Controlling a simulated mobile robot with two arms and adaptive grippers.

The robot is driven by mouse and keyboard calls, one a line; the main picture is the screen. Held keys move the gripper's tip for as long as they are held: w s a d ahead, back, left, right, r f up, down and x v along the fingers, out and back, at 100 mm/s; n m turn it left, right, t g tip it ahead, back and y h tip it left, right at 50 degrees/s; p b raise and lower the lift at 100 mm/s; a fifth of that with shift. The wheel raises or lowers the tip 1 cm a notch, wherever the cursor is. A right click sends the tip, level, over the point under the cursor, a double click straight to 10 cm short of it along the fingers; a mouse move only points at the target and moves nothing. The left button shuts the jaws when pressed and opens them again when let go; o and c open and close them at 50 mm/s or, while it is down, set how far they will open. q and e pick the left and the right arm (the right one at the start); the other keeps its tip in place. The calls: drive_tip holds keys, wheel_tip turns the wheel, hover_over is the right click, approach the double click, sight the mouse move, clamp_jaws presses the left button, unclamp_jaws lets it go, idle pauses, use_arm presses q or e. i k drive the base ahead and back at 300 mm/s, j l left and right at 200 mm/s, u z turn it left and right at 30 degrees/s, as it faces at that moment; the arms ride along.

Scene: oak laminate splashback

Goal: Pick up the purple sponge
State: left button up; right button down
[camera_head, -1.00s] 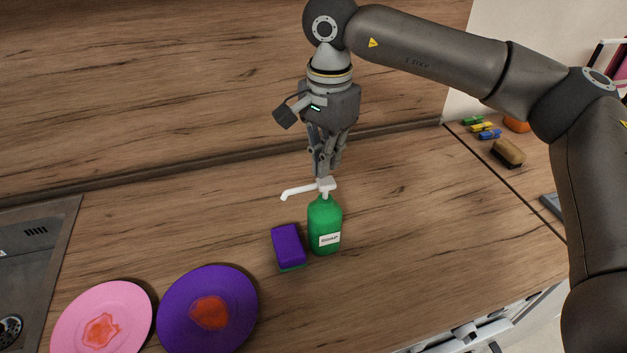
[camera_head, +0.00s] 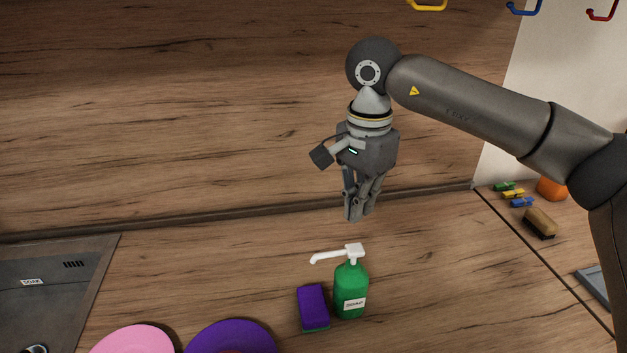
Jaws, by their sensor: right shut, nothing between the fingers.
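The purple sponge (camera_head: 313,305) lies on the wooden counter, with a thin green layer along its lower edge. It is just left of a green soap bottle (camera_head: 351,290) with a white pump. My right gripper (camera_head: 354,216) points down above and behind the bottle in the picture. Its fingers are closed together and hold nothing. It is well apart from the sponge. My left gripper is not in view.
A pink plate (camera_head: 133,340) and a purple plate (camera_head: 230,338) are at the bottom left, partly cut off. A sink (camera_head: 60,290) is at the left. A brown brush (camera_head: 540,222) and several small coloured items are at the right. The counter right of the bottle is clear.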

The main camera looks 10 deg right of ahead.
sight(314, 312)
drive_tip(key=k, duration=1.5)
